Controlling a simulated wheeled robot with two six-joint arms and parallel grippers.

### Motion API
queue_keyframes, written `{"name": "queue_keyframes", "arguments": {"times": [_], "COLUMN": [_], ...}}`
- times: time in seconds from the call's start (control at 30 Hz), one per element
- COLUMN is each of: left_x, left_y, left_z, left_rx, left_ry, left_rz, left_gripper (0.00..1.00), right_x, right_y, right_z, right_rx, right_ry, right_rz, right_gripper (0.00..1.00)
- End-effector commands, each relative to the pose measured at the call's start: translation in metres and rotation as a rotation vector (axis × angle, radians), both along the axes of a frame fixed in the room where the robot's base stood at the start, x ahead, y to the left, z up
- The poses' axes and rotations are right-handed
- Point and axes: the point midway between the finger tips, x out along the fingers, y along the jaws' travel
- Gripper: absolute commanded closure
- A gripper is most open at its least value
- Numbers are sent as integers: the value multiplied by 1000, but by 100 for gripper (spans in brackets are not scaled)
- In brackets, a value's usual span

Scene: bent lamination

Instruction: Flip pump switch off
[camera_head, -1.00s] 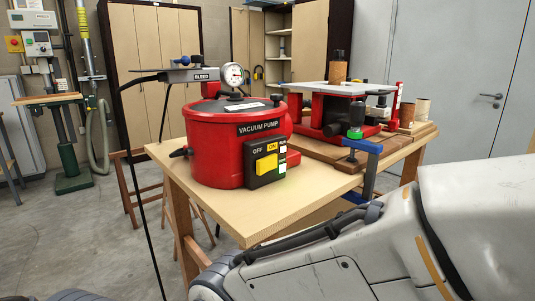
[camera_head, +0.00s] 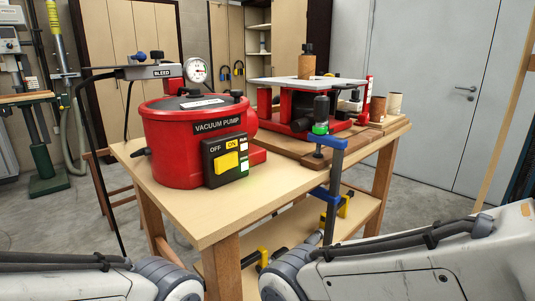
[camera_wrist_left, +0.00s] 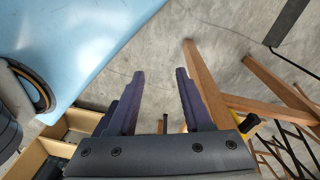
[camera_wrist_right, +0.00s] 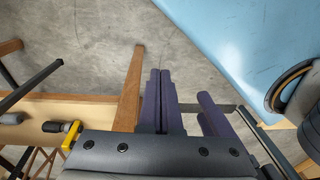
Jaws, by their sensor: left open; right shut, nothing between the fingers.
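The red vacuum pump (camera_head: 182,150) stands on the wooden bench. Its black switch panel (camera_head: 220,145), marked OFF and ON, faces me with a yellow rocker switch (camera_head: 226,162). A green glow shows at the panel's lower right. In the head view only parts of my arms show along the bottom; no fingers are in it. My left gripper (camera_wrist_left: 158,95) is open and empty over the floor near wooden legs in the left wrist view. My right gripper (camera_wrist_right: 158,95) is shut and empty beside a wooden leg in the right wrist view. Neither touches the pump.
The wooden bench (camera_head: 205,222) also carries a red press-like fixture (camera_head: 292,105). A blue clamp (camera_head: 333,175) hangs at its right edge. A gauge (camera_head: 195,71) and hose rise above the pump. A grey door (camera_head: 445,60) stands behind.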

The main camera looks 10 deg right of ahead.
Motion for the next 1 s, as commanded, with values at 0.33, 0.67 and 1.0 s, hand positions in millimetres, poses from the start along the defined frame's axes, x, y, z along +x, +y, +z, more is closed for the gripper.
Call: {"name": "queue_keyframes", "arguments": {"times": [0.33, 0.67, 1.0], "left_x": [0, 0, 0], "left_y": [0, 0, 0], "left_z": [5, 109, 240], "left_rx": [0, -1, 0], "left_ry": [0, -1, 0], "left_rz": [0, -1, -3], "left_gripper": [28, 28, 28], "right_x": [1, 33, 97], "right_y": [1, 19, 29], "right_z": [5, 99, 211], "right_rx": [2, 84, 199], "right_ry": [2, 67, 185], "right_rz": [-15, -519, -1342], "right_gripper": [100, 100, 100]}}
